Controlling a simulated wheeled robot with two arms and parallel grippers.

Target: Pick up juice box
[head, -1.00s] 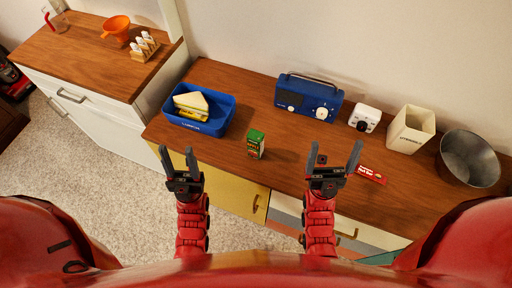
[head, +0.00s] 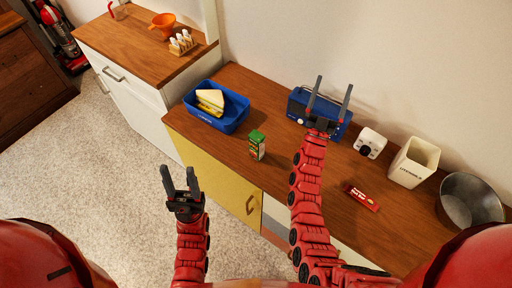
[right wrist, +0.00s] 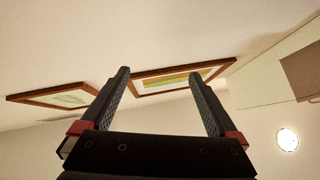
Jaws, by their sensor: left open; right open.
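The juice box (head: 257,146) is a small green carton with a pale side. It stands upright on the wooden countertop, right of the blue lunch box. My right gripper (head: 329,97) is open and empty, raised to the right of the juice box and overlapping the blue radio in the head view. In the right wrist view my right gripper (right wrist: 160,95) shows spread fingers with nothing between them, facing wall and ceiling. My left gripper (head: 180,180) is open and empty, in front of the counter, left of and nearer than the juice box.
The blue lunch box (head: 228,122) holds a sandwich (head: 210,101). The blue radio (head: 302,98), white timer (head: 370,142), red bar (head: 362,197), cream utensil holder (head: 413,162) and metal bowl (head: 472,201) line the counter. The counter around the juice box is clear.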

